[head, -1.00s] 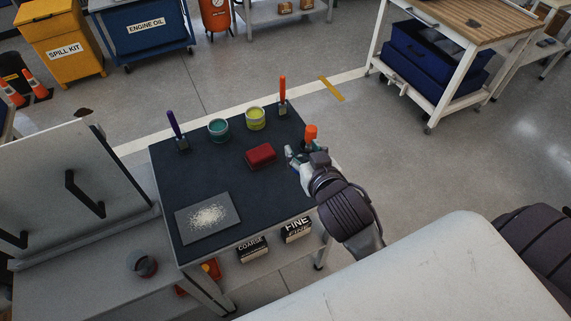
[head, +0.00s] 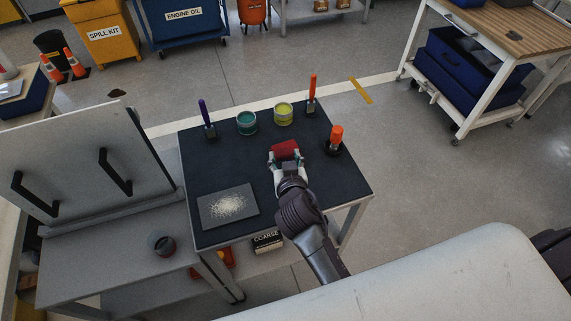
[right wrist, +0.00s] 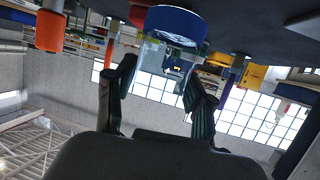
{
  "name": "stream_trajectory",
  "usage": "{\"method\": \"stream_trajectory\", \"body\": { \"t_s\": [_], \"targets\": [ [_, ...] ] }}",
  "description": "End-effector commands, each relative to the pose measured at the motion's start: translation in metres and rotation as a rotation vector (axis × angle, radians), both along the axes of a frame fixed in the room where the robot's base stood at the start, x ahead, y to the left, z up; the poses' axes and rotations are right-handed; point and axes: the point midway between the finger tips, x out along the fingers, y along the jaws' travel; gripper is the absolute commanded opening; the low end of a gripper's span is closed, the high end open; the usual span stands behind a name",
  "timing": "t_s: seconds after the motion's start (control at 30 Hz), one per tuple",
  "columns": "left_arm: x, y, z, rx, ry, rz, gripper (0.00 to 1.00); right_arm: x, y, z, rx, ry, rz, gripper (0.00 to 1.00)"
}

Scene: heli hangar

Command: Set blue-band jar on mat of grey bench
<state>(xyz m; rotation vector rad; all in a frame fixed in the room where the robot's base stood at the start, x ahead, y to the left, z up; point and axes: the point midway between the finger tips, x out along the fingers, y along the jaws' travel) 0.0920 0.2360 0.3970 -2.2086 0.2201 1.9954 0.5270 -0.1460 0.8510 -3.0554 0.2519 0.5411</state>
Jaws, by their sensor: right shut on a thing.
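My right gripper (head: 286,162) is over the dark-topped table, just in front of the red block (head: 285,148) in the picture. In the right wrist view, which is upside down, its two fingers (right wrist: 160,78) close on a clear jar with a blue band (right wrist: 178,24). In the head view the jar is mostly hidden by the gripper. The grey bench (head: 95,262) is at the left. A round dark thing with a reddish side (head: 163,243) is on it; I cannot make out a separate mat. My left gripper is out of view.
On the dark table stand a teal tin (head: 246,123), a yellow tin (head: 283,114), a purple-handled tool (head: 206,118), an orange-handled tool (head: 313,90) and an orange-topped thing (head: 335,137). A grey sheet with pale grains (head: 210,212) lies in front. A panel with two handles (head: 85,165) rises behind the bench.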

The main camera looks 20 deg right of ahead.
Motion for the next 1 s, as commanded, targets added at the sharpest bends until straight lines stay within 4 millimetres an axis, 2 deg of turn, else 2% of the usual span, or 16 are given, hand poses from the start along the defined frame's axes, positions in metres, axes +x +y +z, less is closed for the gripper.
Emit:
{"method": "stream_trajectory", "body": {
  "t_s": [0.03,0.17,0.6,0.63,0.7,0.77,1.0],
  "targets": [
    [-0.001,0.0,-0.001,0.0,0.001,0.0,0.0,-0.001,0.0,-0.01,-0.001,0.004,0.001,0.1],
    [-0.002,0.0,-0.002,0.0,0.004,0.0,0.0,-0.001,0.0,-0.025,-0.001,0.003,0.001,0.1],
    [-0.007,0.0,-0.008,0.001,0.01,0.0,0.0,-0.001,0.0,-0.032,0.001,0.001,0.001,0.1],
    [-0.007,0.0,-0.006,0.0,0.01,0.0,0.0,-0.001,0.0,-0.031,0.001,0.002,0.001,0.59],
    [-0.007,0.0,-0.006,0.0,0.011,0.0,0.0,-0.001,0.0,-0.03,0.001,0.002,0.001,0.7],
    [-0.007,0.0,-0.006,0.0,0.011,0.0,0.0,-0.001,0.0,-0.03,0.001,0.002,0.001,0.79],
    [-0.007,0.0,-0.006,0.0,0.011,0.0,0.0,-0.001,-0.001,-0.03,0.001,0.002,0.001,0.79]
  ]
}}
